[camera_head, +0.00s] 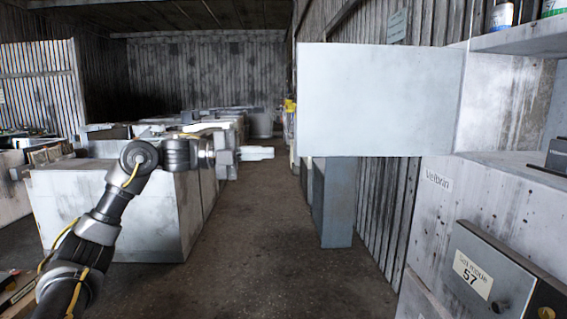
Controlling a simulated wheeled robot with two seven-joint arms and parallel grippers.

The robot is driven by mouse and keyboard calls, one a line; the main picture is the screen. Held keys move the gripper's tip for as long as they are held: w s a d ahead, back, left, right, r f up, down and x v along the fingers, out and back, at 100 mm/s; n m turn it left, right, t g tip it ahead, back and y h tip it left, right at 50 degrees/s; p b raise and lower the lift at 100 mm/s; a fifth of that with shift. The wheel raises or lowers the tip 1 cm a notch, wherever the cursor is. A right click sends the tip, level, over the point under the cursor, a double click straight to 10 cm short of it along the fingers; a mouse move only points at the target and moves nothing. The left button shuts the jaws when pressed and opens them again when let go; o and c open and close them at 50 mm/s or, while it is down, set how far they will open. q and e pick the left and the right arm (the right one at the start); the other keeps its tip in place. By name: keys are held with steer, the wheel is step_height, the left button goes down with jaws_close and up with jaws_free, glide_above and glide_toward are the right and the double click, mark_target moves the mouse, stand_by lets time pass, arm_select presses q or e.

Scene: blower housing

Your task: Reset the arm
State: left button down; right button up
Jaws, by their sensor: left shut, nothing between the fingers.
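My left arm comes in from the lower left and bends at the elbow toward the middle of the head view. My left gripper (256,153) points right, shut and empty, in the air in front of the aisle. It appears apart from everything around it. My right arm and gripper are not in the picture.
A pale box-shaped cabinet (95,215) stands behind my left arm. On the right, a white panel (380,100) juts out from a shelf unit (440,205). A grey cabinet (334,205) stands below the panel. The dark aisle floor (265,260) is clear.

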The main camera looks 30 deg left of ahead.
arm_select(q)
steer(key=shift+r+v, duration=0.2)
steer(key=shift+v, duration=0.65)
steer(key=shift+w+a+f, duration=0.1)
steer(key=shift+w, duration=0.1)
